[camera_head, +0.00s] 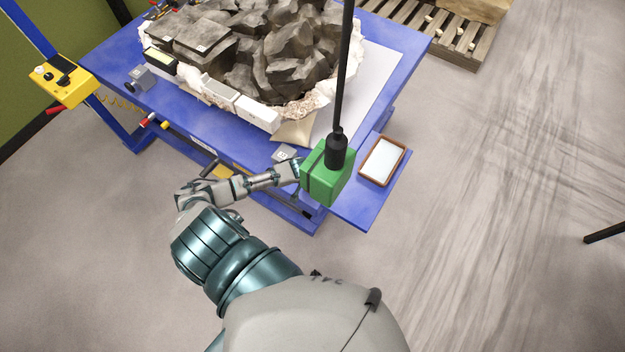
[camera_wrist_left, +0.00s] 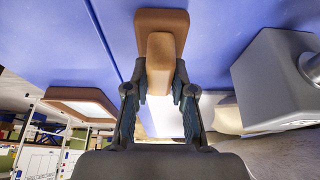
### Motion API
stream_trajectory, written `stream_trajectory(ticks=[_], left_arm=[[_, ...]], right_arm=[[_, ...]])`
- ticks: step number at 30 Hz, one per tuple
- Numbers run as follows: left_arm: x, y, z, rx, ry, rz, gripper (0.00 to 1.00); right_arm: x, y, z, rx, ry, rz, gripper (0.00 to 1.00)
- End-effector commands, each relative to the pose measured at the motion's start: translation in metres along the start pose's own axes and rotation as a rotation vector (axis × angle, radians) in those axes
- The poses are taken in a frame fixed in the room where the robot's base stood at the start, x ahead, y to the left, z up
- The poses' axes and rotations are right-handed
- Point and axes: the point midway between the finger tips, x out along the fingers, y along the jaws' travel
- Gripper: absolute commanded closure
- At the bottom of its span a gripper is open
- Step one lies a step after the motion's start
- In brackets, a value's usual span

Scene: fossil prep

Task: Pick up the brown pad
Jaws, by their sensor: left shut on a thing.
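The brown pad (camera_wrist_left: 162,22) shows in the left wrist view, with a wide flat part against the blue surface and a lighter brown block (camera_wrist_left: 160,52) standing out toward me. My left gripper (camera_wrist_left: 160,88) is shut on this block, one finger on each side. In the head view my left gripper (camera_head: 296,172) reaches the near edge of the blue table, beside and partly behind a green box. The pad cannot be made out in that view. My right gripper is in neither view.
The green box (camera_head: 328,174) with a black pole stands close to my gripper. A brown-rimmed tray (camera_head: 403,157) lies to its right. Rocks (camera_head: 270,60) in a white jacket fill much of the blue table (camera_head: 113,50). A grey block (camera_wrist_left: 275,80) is right in the wrist view.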

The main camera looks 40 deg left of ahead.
Motion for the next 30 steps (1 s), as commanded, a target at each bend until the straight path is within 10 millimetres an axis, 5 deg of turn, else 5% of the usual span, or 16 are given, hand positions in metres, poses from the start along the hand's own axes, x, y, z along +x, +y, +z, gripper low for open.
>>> stream_trajectory(ticks=[11,24,30], left_arm=[[-0.034,-0.003,-0.015,0.0,0.004,0.002,1.0],[-0.077,-0.056,0.072,0.004,-0.005,-0.002,1.0],[-0.092,-0.072,0.096,-0.001,-0.002,-0.001,1.0]], right_arm=[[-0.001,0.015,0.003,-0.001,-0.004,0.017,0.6],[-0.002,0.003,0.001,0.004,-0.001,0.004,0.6],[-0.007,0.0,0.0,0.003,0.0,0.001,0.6]])
